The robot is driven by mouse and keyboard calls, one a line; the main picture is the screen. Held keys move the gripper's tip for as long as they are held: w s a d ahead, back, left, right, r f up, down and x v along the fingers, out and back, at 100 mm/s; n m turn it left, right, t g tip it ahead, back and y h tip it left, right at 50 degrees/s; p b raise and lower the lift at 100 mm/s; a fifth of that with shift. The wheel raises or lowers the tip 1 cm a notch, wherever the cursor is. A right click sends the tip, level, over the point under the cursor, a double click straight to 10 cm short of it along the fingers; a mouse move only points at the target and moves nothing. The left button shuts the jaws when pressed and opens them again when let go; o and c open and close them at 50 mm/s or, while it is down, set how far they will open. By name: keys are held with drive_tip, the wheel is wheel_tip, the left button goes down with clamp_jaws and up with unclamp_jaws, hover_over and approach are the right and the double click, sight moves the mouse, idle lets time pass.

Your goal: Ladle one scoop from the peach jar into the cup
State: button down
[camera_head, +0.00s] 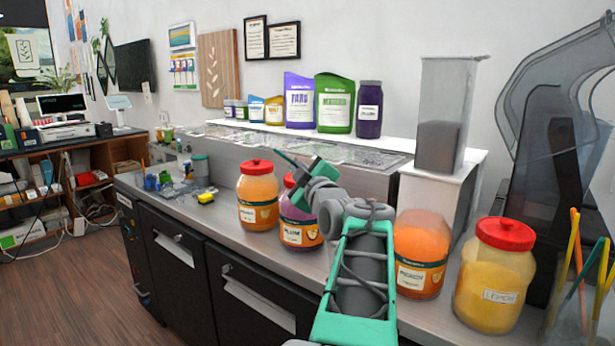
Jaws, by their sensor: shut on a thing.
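The peach jar (422,258) stands on the counter right of my arm. It is orange, with a dark "PEACH" label, and I see no red lid on its top. My gripper (298,163) is at the far end of my green and grey arm, over the counter near the plum jar's lid. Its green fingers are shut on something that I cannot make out. I cannot pick out the ladle or the cup for sure.
The plum jar (297,222) is partly behind my arm, with a red-lidded orange jar (258,193) to its left. The red-lidded lemon jar (493,280) stands right of the peach jar. A tall clear container (446,110) rises behind. Small items (180,183) lie at the counter's left.

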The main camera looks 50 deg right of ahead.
drive_tip(key=w+a+f+n+b, duration=0.2)
drive_tip(key=a+f+n+b, duration=0.1)
drive_tip(key=f+b, duration=0.2)
drive_tip(key=w+a+f+n+y+b, duration=0.1)
drive_tip(key=f+b, duration=0.4)
drive_tip(key=b, duration=0.5)
drive_tip(key=shift+w+a+n+g, duration=0.3)
drive_tip(key=shift+w+a+n, duration=0.15)
drive_tip(key=shift+a+n, duration=0.65)
drive_tip(key=shift+d, duration=0.15)
drive_tip(key=s+d+r+m+h+p, duration=0.1)
drive_tip(key=s+d+r+m+p, duration=0.1)
drive_tip(key=d+r+m+p, duration=0.3)
drive_tip(key=s+d+r+m+p, duration=0.1)
drive_tip(key=s+r+p, duration=0.2)
drive_tip(key=r, duration=0.4)
drive_tip(key=s+d+r+m+h+p, duration=0.1)
drive_tip(key=s+d+r+m+p, duration=0.2)
drive_tip(key=s+d+m+p, duration=0.1)
drive_tip(key=s+d+r+m+h+p, duration=0.1)
drive_tip(key=s+d+r+m+p, duration=0.2)
drive_tip(key=d, duration=0.8)
drive_tip(key=s+m+p, duration=0.2)
drive_tip(key=m+p, duration=0.2)
drive_tip(key=shift+s+d+m+p, duration=0.2)
drive_tip(key=shift+m+p, duration=0.1)
drive_tip(key=shift+m, duration=0.1)
drive_tip(key=shift+a+r, duration=0.1)
drive_tip(key=shift+a, duration=0.05)
